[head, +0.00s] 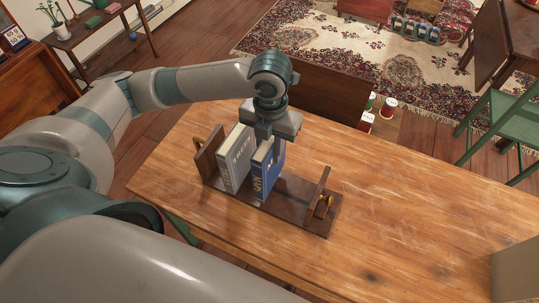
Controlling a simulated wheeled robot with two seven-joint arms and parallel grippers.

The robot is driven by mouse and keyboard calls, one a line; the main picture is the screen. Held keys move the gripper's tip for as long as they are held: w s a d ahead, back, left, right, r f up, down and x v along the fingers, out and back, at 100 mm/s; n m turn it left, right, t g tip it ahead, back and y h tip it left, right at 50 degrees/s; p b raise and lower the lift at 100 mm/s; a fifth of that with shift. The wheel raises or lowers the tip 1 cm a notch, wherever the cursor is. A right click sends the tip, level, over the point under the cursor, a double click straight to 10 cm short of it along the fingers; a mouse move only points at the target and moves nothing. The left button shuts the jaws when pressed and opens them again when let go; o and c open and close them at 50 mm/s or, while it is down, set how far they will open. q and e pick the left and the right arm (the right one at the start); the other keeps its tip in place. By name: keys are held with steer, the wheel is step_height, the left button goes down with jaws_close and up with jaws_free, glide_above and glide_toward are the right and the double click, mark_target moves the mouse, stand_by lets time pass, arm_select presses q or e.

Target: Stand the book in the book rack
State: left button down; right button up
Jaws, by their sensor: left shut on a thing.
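The dark wooden book rack (296,204) stands on the table, with an upright end board at each end. A pale grey book (235,162) stands in it near the left end board. My left gripper (268,140) is above the rack's middle, shut on the top of a blue book (265,178). The blue book is upright, just right of the grey book, with its lower edge at the rack's base. I cannot tell whether it rests on the base. The fingertips are partly hidden. My right gripper is out of view.
The wooden table (420,225) is clear to the right of the rack. A cardboard box (515,272) stands at its right edge. A dark chair back (325,88) rises behind the far edge, with cans (388,108) nearby. A green chair (510,125) is at the right.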

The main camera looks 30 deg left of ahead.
arm_select(q)
steer(key=shift+f, duration=0.1)
steer(key=shift+f+p, duration=0.35)
steer(key=shift+f, duration=1.6)
steer(key=c, duration=1.5)
jaws_free()
step_height(320, 180, up, 11)
steer(key=shift+r+b, duration=0.15)
steer(key=shift+b, duration=0.85)
steer(key=shift+r, duration=0.45)
